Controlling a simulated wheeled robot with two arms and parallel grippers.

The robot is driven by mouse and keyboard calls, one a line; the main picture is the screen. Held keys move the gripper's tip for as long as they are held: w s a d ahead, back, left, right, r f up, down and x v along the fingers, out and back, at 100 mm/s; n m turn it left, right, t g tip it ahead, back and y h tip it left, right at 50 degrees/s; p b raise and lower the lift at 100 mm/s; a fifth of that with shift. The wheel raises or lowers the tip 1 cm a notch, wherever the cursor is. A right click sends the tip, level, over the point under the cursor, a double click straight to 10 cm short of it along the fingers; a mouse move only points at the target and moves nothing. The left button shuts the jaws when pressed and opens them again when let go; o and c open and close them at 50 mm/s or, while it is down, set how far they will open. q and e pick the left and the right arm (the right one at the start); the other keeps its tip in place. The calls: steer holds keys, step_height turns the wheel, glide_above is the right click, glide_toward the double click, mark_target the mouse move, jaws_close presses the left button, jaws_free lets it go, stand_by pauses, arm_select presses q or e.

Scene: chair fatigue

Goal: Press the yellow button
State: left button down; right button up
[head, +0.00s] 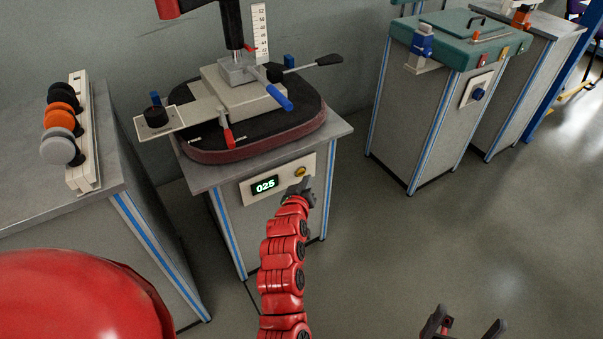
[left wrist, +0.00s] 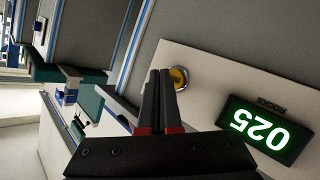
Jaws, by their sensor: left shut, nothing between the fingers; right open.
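The yellow button (head: 300,171) sits on a pale panel on the front of the middle grey cabinet, right of a green display (head: 265,185) reading 025. In the left wrist view the yellow button (left wrist: 179,77) shows just beyond my fingertips, partly covered by them. My left gripper (head: 304,186) is shut and empty, its tips close to the button. I cannot tell whether they touch it. It also fills the lower middle of the left wrist view (left wrist: 160,75). My right gripper (head: 466,322) is open and empty at the bottom edge, far from the panel.
A test rig with a dark seat cushion (head: 245,143) and clamp levers stands on the middle cabinet. A left cabinet (head: 40,195) holds a rack of round knobs (head: 60,130). A teal-topped cabinet (head: 425,115) stands at the right. The floor between is clear.

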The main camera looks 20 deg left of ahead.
arm_select(q)
steer(key=shift+w+a, duration=0.1)
steer(key=shift+a, duration=0.05)
steer(key=shift+w+a, duration=0.15)
steer(key=shift+a, duration=0.05)
steer(key=shift+w+a, duration=0.2)
steer(key=shift+a, duration=0.05)
stand_by(0.6)
stand_by(0.4)
steer(key=shift+s+d+p, duration=0.5)
steer(key=shift+d+p, duration=0.1)
steer(key=shift+s+d+p, duration=0.75)
steer(key=shift+d+p, duration=0.25)
steer(key=shift+p, duration=0.1)
steer(key=shift+s+d+p, duration=0.75)
steer(key=shift+d+p, duration=0.2)
steer(key=shift+p, duration=0.15)
